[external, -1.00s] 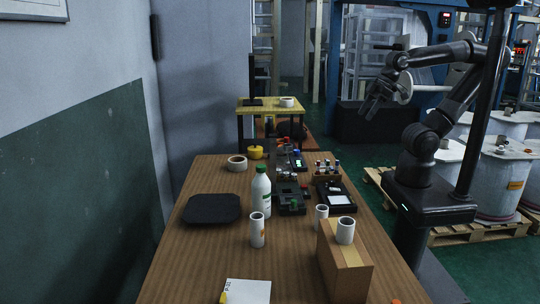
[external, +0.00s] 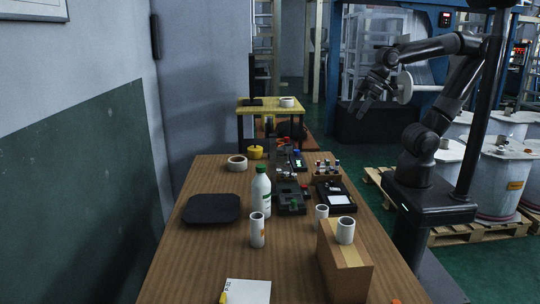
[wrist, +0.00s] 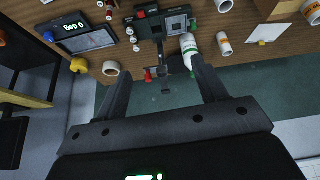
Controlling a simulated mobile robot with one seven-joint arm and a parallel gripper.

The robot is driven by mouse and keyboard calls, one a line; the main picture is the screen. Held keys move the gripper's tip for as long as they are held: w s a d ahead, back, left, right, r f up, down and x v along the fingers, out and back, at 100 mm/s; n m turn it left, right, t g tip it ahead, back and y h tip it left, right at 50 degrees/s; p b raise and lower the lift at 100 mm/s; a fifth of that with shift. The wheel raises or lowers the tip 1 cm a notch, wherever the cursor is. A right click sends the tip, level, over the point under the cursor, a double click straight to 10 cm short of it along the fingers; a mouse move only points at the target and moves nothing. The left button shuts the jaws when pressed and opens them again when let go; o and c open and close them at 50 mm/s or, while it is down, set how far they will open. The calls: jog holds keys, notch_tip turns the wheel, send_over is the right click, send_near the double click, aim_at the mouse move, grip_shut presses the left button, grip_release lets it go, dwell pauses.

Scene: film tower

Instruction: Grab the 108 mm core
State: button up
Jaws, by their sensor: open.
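Three white hollow cores stand at the near end of the wooden table: a taller core with an orange mark (external: 257,231), a shorter core (external: 321,218), and a core on top of a cardboard box (external: 345,232). I cannot read which is 108 mm. The wrist view also shows the orange-marked core (wrist: 224,47), and another core (wrist: 313,13) is at the right edge. My gripper (external: 366,106) is open and empty, raised in the air well away from the cores. Its spread fingers (wrist: 160,70) show in the wrist view.
A white bottle (external: 261,193) stands just behind the taller core. A black pad (external: 211,209) lies left. The cardboard box (external: 343,268), black devices (external: 335,195) and a tape roll (external: 237,163) also occupy the table (external: 200,262). The front left is mostly clear.

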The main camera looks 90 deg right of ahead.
jog(key=w+a+n, duration=0.2)
jog(key=w+a, duration=0.3)
jog(key=w, duration=0.6)
jog(key=n+g+y, duration=0.2)
jog(key=n+y, duration=0.1)
jog(key=n, duration=0.1)
send_over(252, 236)
jog(key=s+d, duration=0.3)
notch_tip(252, 236, down, 25)
jog(key=shift+x, duration=3.2)
jog(key=shift+a, duration=0.15)
jog(key=shift+c, duration=0.3)
